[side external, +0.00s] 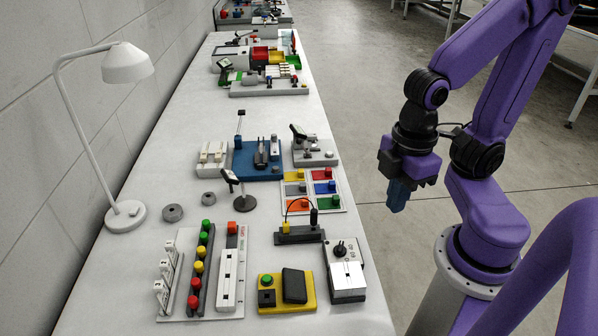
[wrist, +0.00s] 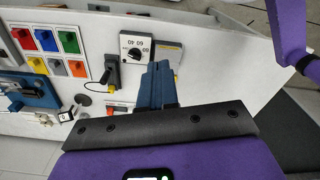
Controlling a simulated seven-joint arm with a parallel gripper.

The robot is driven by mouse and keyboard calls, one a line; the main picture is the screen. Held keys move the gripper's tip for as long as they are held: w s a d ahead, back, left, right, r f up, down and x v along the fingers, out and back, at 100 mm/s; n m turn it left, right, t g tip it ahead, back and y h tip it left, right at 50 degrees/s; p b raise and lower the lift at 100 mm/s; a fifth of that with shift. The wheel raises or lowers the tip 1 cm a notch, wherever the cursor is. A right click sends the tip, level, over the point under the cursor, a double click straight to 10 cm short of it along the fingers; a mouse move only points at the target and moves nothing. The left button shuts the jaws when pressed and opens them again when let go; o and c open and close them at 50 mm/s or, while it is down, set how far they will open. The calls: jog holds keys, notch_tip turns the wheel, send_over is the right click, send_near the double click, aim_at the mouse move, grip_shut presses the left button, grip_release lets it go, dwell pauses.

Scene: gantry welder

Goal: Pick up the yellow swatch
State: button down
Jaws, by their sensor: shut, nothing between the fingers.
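The yellow swatch (side external: 293,175) is a small square with a raised knob, at the far left corner of a white swatch board (side external: 342,192) in the side view. In the wrist view it appears as the left square of the lower row (wrist: 36,67). My gripper (side external: 397,198) has blue fingers and hangs off the right side of the table, apart from the board. The fingers are closed together and empty, and also show in the wrist view (wrist: 157,78).
Red (side external: 321,173), blue (side external: 325,187), orange (side external: 298,205), green (side external: 329,202) and grey swatches share the board. A blue fixture (side external: 257,160) stands behind it, and a dark block with a cable (side external: 300,235) in front. A lamp (side external: 126,62) stands at left. Open floor lies right of the table.

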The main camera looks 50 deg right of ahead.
dwell(0.4)
jog(key=c, duration=1)
grip_release()
jog(key=shift+o, duration=0.2)
jog(key=w+a+n, duration=0.1)
jog(key=w+n, duration=0.2)
jog(key=w, duration=0.6)
jog(key=n+t+h, duration=0.1)
jog(key=n+h, duration=0.1)
jog(key=n, duration=0.9)
send_over(301, 171)
jog(key=s+a, duration=0.2)
notch_tip(301, 171, down, 2)
jog(key=f, duration=0.5)
jog(key=w+d+f, duration=0.1)
jog(key=f, duration=0.5)
jog(key=w+d+f, duration=0.1)
jog(key=f, duration=0.5)
jog(key=shift+f, duration=0.1)
